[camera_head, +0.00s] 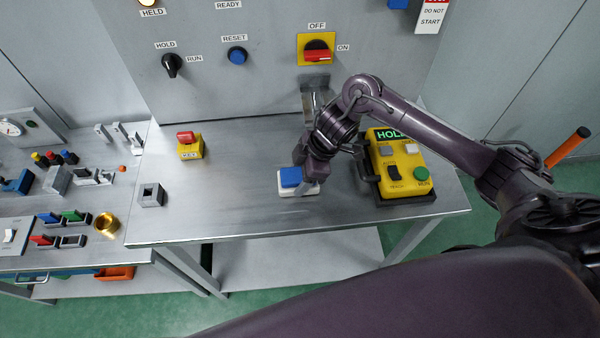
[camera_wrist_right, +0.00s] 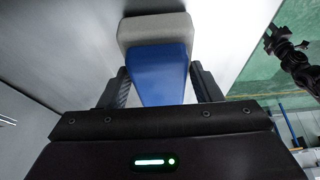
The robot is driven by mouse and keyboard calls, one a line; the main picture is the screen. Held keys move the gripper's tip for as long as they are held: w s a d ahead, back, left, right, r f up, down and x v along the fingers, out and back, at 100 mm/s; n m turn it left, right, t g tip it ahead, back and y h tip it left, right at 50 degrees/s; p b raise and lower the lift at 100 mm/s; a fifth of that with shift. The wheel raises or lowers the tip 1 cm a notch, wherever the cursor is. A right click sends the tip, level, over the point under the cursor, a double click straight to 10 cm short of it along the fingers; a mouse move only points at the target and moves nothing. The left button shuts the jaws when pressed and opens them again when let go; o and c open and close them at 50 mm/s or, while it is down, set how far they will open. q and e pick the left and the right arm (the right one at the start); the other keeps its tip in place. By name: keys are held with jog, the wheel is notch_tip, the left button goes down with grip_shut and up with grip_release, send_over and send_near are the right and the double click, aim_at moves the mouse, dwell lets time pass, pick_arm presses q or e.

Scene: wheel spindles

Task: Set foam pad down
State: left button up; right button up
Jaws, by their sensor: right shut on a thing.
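The foam pad shows in the head view as a pale slab (camera_head: 299,190) with a blue block (camera_head: 291,176) on top, at the middle of the steel table (camera_head: 235,205) near its front edge. In the right wrist view the blue block (camera_wrist_right: 160,72) lies between the two fingers, and the pale grey slab (camera_wrist_right: 157,29) is just beyond it. My right gripper (camera_head: 303,178) is shut on the blue part. The slab is at or very close to the table top; I cannot tell whether it touches. My left gripper is not in view.
A yellow control box (camera_head: 398,160) lit HOLD stands right of the gripper. A small yellow block with a red top (camera_head: 189,147) and a dark grey socket block (camera_head: 152,195) stand to the left. The table between them and the pad is clear. A panel wall (camera_head: 270,90) rises behind.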

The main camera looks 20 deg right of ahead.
jog(key=shift+f, duration=0.2)
jog(key=o, duration=0.7)
jog(key=shift+c, duration=0.2)
jog(key=shift+o, duration=1.1)
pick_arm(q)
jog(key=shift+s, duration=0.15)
pick_arm(e)
jog(key=shift+o, duration=0.4)
jog(key=shift+r, duration=0.1)
jog(key=shift+r, duration=0.1)
jog(key=v, duration=1.2)
jog(key=shift+s, duration=0.1)
